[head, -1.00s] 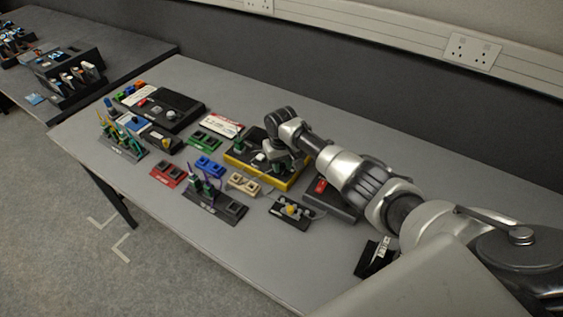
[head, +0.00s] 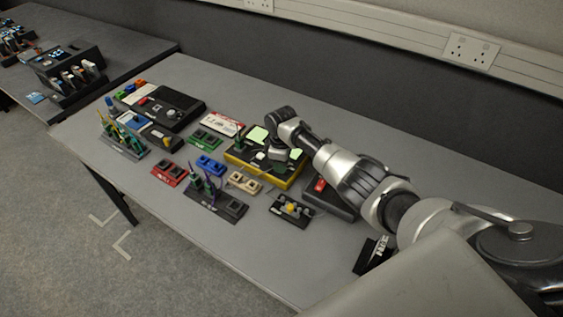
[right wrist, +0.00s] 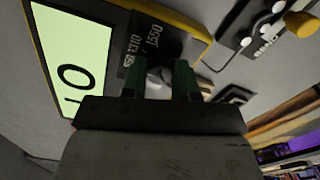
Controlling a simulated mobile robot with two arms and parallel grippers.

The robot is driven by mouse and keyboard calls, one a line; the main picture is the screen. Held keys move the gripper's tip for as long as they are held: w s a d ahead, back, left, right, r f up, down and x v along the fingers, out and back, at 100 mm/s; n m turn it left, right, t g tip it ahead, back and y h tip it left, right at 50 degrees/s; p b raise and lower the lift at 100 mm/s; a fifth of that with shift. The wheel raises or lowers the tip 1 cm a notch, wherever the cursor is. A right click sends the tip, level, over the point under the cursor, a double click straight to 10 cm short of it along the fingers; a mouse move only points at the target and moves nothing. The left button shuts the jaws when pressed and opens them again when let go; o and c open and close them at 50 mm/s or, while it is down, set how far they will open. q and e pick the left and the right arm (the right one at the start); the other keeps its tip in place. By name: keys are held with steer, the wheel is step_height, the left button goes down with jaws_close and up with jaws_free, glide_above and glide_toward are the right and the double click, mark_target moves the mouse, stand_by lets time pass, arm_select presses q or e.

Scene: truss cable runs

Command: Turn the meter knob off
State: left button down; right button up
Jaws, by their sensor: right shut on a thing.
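The meter is a black box with a yellow edge (head: 262,179) in the middle of the table. Pale green lit panels (head: 257,135) show on its top. In the right wrist view its lit screen (right wrist: 72,60) carries a dark round digit and a short dark mark. My right gripper (head: 277,156) is over the meter, pointing down. In the right wrist view its two dark green fingers stand on either side of a pale grey knob (right wrist: 158,82), shut on it. The arm hides part of the meter. My left gripper is not in view.
A small panel with a yellow knob (head: 291,209) lies in front of the meter. Coloured socket blocks, tool racks (head: 217,198) and a black box (head: 165,107) crowd the left side. A dark box with a red part (head: 320,185) lies close under my right arm.

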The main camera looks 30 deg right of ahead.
steer(key=n, duration=0.5)
steer(key=shift+n, duration=0.3)
steer(key=shift+n+b, duration=0.55)
steer(key=shift+n, duration=1.65)
steer(key=o, duration=0.9)
steer(key=shift+o, duration=0.2)
steer(key=shift+r, duration=0.1)
step_height(320, 180, up, 11)
steer(key=shift+b, duration=0.4)
steer(key=shift+f, duration=0.2)
